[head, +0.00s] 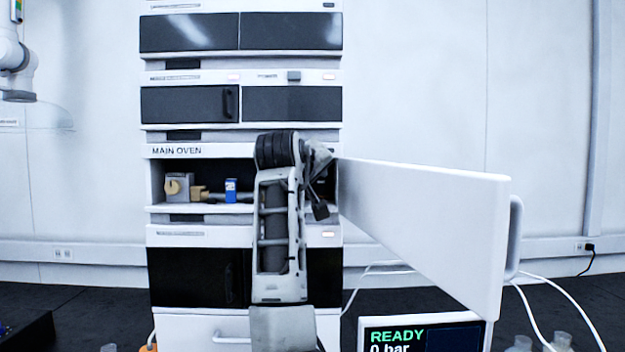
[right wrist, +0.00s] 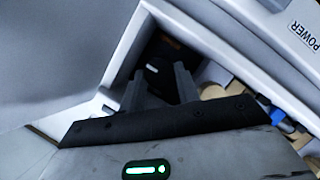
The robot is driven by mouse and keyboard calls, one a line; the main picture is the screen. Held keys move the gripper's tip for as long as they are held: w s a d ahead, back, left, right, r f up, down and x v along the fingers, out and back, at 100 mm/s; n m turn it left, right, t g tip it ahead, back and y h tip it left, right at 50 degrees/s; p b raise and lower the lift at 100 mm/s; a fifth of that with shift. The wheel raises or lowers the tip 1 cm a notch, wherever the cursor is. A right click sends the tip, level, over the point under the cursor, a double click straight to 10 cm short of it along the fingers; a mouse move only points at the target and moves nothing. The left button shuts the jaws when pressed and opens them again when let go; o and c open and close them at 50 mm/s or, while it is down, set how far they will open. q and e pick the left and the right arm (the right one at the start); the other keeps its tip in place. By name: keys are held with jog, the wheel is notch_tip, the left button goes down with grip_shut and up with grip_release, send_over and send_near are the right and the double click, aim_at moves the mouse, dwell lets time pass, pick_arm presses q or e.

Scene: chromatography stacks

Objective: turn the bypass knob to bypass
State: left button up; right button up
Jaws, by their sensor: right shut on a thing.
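The main oven (head: 176,152) stands open in the middle of the stack, its white door (head: 425,225) swung out to the right. My right arm reaches up in front of it, and my right gripper (head: 319,200) is at the right end of the oven opening. In the right wrist view its two grey fingers (right wrist: 160,78) are closed around a dark part inside the compartment, which I take to be the bypass knob. My left gripper is not in view.
Left in the oven are a grey block with a tan disc (head: 173,187), tan fittings (head: 198,192) and a blue block (head: 231,190). The open door walls off the right side. A screen (head: 398,336) reading READY, 0 bar stands below it.

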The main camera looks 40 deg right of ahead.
jog(key=o, duration=0.7)
pick_arm(q)
jog(key=b, duration=0.2)
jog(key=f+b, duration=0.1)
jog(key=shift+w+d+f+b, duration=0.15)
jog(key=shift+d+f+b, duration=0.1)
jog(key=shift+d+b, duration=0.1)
pick_arm(e)
jog(key=v, duration=1.6)
jog(key=shift+w+f, duration=0.1)
jog(key=shift+f, duration=0.05)
